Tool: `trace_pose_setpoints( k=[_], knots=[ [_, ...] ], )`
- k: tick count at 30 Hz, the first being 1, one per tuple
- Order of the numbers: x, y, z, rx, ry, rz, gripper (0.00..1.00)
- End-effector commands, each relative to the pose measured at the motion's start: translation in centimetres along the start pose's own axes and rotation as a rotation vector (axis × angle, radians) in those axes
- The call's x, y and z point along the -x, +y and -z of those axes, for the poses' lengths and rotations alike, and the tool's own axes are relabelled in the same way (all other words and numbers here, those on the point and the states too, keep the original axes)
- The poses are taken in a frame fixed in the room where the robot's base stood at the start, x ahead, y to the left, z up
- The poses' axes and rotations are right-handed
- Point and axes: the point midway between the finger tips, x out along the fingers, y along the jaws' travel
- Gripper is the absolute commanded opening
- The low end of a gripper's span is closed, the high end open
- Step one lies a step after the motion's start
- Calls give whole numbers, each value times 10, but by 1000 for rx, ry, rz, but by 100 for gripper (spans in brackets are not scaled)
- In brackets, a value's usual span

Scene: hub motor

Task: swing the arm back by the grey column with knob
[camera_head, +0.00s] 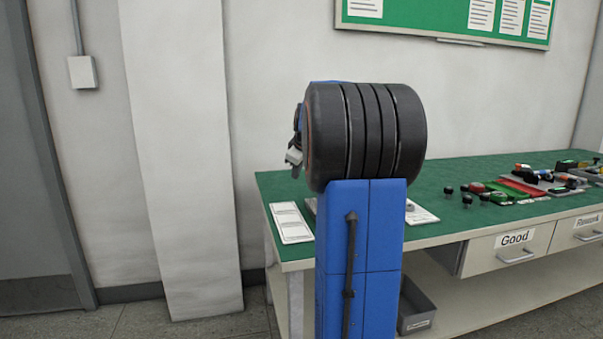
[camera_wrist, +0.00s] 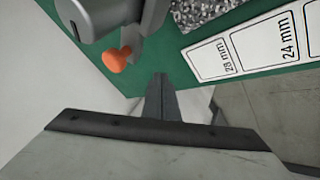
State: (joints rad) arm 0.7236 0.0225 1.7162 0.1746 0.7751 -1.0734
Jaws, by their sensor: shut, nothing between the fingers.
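The grey column (camera_wrist: 95,18) with its orange knob (camera_wrist: 118,60) shows at the top left of the wrist view, cut off by the frame edge. It stands over the green table top. My gripper (camera_wrist: 160,80) is shut and empty, its fingers pointing at the table's edge. It is apart from the knob, which lies up and left of the fingertips in that view. In the head view only a small part of my gripper's end (camera_head: 293,156) shows left of my black and blue arm. The column is not seen there; my arm hides part of the table.
A white card (camera_wrist: 245,47) with mm labels lies beside the column, with a speckled grey piece (camera_wrist: 197,11) above it. The green-topped table (camera_head: 445,218) holds several small parts at the right. A grey bin (camera_head: 415,308) stands below. A wall pillar (camera_head: 182,150) is at left.

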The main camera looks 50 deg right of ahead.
Motion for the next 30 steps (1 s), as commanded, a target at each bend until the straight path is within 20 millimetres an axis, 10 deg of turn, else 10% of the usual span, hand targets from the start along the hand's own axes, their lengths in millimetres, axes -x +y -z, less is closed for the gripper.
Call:
trace_pose_setpoints(
  k=[15,30],
  knots=[
    [81,-17,23,0,1,-1,0],
    [98,-22,26,-1,1,2,0]
  ],
)
